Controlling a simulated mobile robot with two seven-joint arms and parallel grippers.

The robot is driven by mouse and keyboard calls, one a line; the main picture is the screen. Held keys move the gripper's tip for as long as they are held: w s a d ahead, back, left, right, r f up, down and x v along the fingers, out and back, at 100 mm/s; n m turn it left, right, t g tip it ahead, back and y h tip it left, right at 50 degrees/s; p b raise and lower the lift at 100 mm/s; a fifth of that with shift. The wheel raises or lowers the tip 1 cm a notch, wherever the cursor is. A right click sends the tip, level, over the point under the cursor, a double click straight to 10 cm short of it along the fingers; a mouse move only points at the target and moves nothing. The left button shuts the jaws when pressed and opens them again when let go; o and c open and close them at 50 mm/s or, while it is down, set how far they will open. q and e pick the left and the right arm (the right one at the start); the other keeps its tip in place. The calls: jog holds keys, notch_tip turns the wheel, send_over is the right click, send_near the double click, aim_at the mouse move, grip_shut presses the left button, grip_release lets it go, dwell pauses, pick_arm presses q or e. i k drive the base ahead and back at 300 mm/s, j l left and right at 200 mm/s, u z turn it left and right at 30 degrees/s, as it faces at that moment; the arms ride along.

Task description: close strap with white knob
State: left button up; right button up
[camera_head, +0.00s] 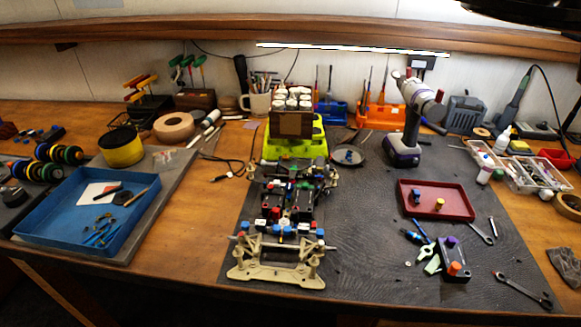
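The RC car chassis (292,205) stands on the dark mat in the middle of the bench, its beige front frame (277,262) toward me. Small red, blue and white pieces sit across its middle and near end. A small white piece (287,236) shows near the front cross-piece. I cannot tell at this size which piece is the white knob, nor whether any strap is open or closed. Neither of my grippers is in view.
A lime-green stand (318,146) is behind the car. A blue tray (62,205) lies left, a red tray (408,194) right. A drill (403,150) stands behind the red tray.

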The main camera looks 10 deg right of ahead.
aim_at(324, 192)
jog(key=l+u, duration=0.1)
jog(key=l, duration=0.3)
jog(key=k+l+u, duration=0.15)
jog(key=l, duration=0.2)
jog(key=l+u, duration=0.1)
jog(key=l, duration=0.3)
jog(key=k+l+u, duration=0.1)
jog(key=l, duration=0.25)
jog(key=k+j+u, duration=0.1)
jog(key=u, duration=0.25)
jog(key=k+j+u, duration=0.1)
jog(key=u, duration=0.2)
